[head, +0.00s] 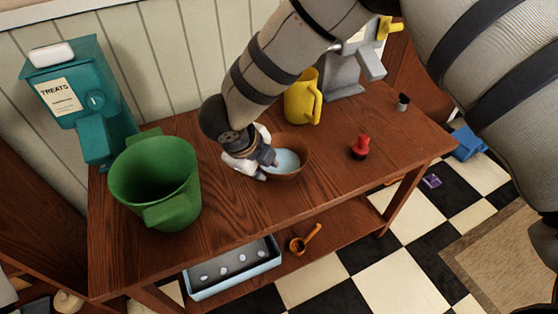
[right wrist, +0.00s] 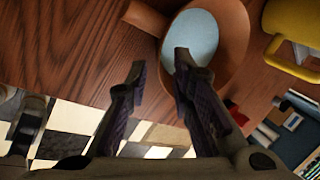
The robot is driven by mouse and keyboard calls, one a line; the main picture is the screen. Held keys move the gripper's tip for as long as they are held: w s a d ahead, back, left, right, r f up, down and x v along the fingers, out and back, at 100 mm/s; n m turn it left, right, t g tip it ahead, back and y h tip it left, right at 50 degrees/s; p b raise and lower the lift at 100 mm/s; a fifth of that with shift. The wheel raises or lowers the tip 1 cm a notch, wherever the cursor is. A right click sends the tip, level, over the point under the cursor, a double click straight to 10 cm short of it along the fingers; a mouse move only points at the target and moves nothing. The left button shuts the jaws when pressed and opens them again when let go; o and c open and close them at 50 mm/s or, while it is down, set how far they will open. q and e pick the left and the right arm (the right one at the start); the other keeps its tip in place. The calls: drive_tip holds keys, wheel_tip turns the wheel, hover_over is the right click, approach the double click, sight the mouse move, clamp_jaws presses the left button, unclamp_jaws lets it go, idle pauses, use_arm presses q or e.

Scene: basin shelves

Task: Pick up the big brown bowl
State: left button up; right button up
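The big brown bowl (head: 297,148) sits on the wooden table, its inside bottom light blue. It also shows at the top of the right wrist view (right wrist: 236,35), with a handle-like brown part on its left. My right gripper (head: 266,168) is at the bowl's left side in the head view. In the right wrist view the gripper (right wrist: 160,66) is open and empty. One fingertip overlaps the bowl's inside and the other is outside it, over the table edge. I cannot tell whether either finger touches the bowl. My left gripper is not in view.
A green bucket (head: 155,185) and a teal treats dispenser (head: 75,95) stand at left. A yellow pitcher (head: 302,100) is behind the bowl, a red-topped object (head: 361,147) to its right. A blue tray (head: 232,268) and an orange scoop (head: 305,240) lie on the lower shelf.

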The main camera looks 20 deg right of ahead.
sight(270, 171)
drive_tip(key=x, duration=0.6)
drive_tip(key=shift+w+d+r+b, duration=0.1)
drive_tip(key=shift+d+b, duration=0.1)
drive_tip(key=shift+b, duration=0.1)
drive_tip(key=shift+r, duration=0.1)
clamp_jaws()
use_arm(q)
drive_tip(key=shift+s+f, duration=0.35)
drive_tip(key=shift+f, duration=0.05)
use_arm(e)
drive_tip(key=shift+r, duration=0.1)
drive_tip(key=shift+r, duration=0.45)
drive_tip(key=shift+w+r, duration=0.1)
drive_tip(key=shift+r, duration=0.9)
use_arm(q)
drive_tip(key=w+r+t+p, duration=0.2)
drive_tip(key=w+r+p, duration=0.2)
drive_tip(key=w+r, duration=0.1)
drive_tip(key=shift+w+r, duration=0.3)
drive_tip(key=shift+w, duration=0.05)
use_arm(e)
drive_tip(key=s+d+r, duration=0.1)
drive_tip(key=s+r, duration=0.9)
drive_tip(key=s, duration=0.4)
drive_tip(key=shift+d, duration=0.4)
